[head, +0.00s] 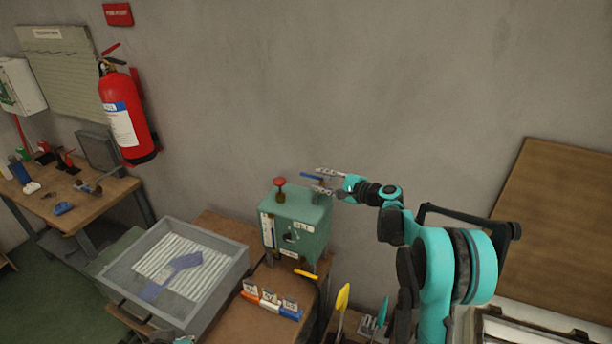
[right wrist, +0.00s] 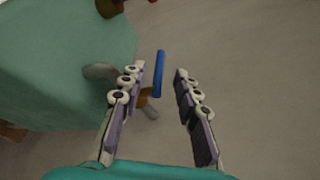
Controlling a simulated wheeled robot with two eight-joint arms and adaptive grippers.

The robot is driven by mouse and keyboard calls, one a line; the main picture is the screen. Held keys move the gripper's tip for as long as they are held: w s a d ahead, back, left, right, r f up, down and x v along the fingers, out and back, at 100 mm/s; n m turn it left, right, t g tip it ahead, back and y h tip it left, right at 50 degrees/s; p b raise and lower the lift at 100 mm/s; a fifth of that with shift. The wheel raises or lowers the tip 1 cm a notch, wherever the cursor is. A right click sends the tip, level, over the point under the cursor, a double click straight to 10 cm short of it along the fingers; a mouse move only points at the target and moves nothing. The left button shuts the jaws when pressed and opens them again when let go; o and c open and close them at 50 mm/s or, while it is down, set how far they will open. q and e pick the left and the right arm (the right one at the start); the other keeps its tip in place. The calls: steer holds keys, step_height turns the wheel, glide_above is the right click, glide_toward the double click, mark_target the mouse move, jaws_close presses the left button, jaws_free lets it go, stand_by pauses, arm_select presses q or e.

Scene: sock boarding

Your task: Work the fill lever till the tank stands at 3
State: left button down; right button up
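The tank (head: 312,212) is a green box with a red knob (head: 280,182) on top. A pale upright gauge strip (head: 267,229) is on its front; its level is too small to read. The fill lever (head: 311,176) has a blue handle at the tank's upper right. My right gripper (head: 324,181) is open at that handle. In the right wrist view the blue handle (right wrist: 159,73) stands between the parted fingertips (right wrist: 159,70), with a gap on both sides. My left gripper is not in view.
A grey tray (head: 232,272) with a blue sock-like piece stands left of the tank. Small labelled blocks (head: 270,303) sit in front, and a yellow handle (head: 306,274) juts from below the tank. A fire extinguisher (head: 125,115) hangs on the wall. A brown board (head: 555,220) leans at right.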

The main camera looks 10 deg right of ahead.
mark_target(309, 176)
steer(key=x, duration=0.7)
steer(key=shift+w+a+f, duration=0.1)
steer(key=shift+w, duration=0.1)
jaws_close()
